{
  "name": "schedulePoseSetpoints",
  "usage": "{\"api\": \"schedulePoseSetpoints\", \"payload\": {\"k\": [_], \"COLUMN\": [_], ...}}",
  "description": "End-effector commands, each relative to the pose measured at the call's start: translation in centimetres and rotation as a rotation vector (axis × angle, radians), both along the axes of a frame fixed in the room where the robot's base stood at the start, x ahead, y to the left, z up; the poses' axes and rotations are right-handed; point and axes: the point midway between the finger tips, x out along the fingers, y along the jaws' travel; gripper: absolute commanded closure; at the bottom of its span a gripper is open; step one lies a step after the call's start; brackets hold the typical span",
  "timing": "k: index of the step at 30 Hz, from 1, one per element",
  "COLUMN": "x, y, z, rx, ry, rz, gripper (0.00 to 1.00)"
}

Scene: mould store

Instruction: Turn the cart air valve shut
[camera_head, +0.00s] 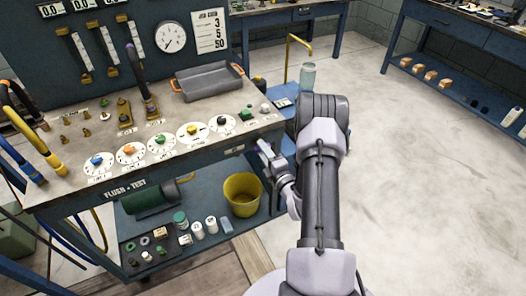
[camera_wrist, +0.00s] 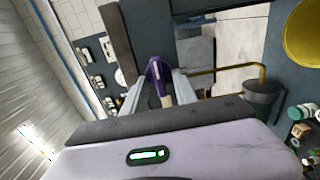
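A purple handle (camera_wrist: 157,72) stands between the two fingers of my gripper (camera_wrist: 160,84) in the wrist view. It looks like a valve lever, but I cannot tell for sure that it is the cart air valve. In the head view my gripper (camera_head: 268,155) is at the right end of the blue test cart (camera_head: 230,150), just below its top, with a bit of purple at its tip. The fingers are apart with the handle between them. Whether they press on it is not clear. The valve body is hidden.
The cart top holds several dial knobs (camera_head: 193,131), a grey tray (camera_head: 208,80) and an upright lever (camera_head: 143,80). A yellow bucket (camera_head: 242,194) and jars (camera_head: 197,230) stand on the lower shelf. A bench with a bent yellow pipe (camera_head: 300,42) is behind. The floor at right is clear.

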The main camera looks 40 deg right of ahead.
Motion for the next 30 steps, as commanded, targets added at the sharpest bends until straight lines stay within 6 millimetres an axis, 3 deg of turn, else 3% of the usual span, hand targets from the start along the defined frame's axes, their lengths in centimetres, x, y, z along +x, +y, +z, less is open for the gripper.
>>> {"api": "schedulePoseSetpoints", "payload": {"k": [7, 11, 24, 30], "x": [-0.1, -1.4, -14.1, -16.7], "y": [0.0, 0.3, 3.2, 4.0], "z": [0.0, 0.1, 0.3, 0.1], "rx": [0.000, 0.003, 0.005, 0.002], "ry": [0.000, 0.002, 0.002, 0.000], "rz": [0.000, -0.001, -0.008, -0.002], "gripper": [0.66, 0.66, 0.66, 0.66]}}
